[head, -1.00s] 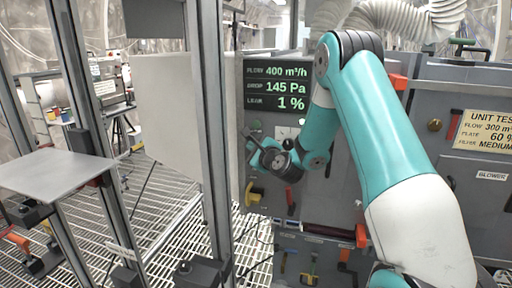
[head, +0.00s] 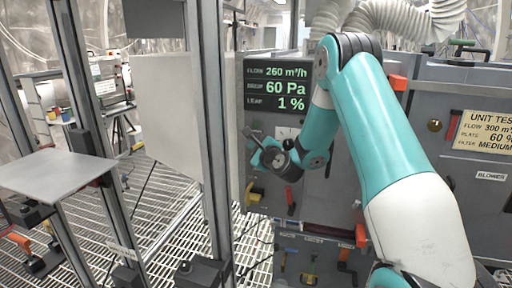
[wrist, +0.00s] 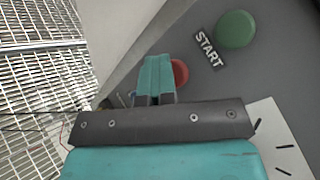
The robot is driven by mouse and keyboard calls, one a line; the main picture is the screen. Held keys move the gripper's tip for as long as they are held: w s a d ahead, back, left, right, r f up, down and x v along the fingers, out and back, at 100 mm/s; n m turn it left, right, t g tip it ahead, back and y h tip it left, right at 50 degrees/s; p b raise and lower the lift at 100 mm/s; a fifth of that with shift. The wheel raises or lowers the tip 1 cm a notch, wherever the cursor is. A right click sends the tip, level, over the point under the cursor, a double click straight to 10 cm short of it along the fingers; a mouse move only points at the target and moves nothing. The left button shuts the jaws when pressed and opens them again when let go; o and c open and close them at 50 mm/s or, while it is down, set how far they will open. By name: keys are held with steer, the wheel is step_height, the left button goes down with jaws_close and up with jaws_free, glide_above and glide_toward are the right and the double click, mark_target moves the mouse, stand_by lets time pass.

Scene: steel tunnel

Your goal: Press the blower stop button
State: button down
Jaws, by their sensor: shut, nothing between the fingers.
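The red stop button (wrist: 180,72) shows in the wrist view on the grey panel, partly hidden behind the fingers. My gripper (wrist: 157,62) is shut and empty, its fingertips over the left part of the button; I cannot tell whether they touch it. A green button (wrist: 236,29) with a START label (wrist: 209,48) is up and to the right. In the head view my gripper (head: 256,146) is at the left side of the panel. The display (head: 276,85) reads flow 260 m³/h, 60 Pa and leak 1 %.
A white dial face (wrist: 272,140) is at the lower right in the wrist view. Metal posts (head: 213,130) and a pale board (head: 165,110) stand left of the panel. A yellow sign (head: 487,132) and a BLOWER label (head: 491,176) are at the right.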

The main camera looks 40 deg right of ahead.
steer(key=shift+a, duration=0.1)
steer(key=shift+s+a, duration=0.1)
steer(key=shift+s, duration=0.1)
steer(key=s+a+b, duration=0.1)
steer(key=s+a, duration=0.2)
steer(key=a, duration=0.1)
steer(key=shift+s+a, duration=0.35)
steer(key=shift+a, duration=0.05)
stand_by(0.9)
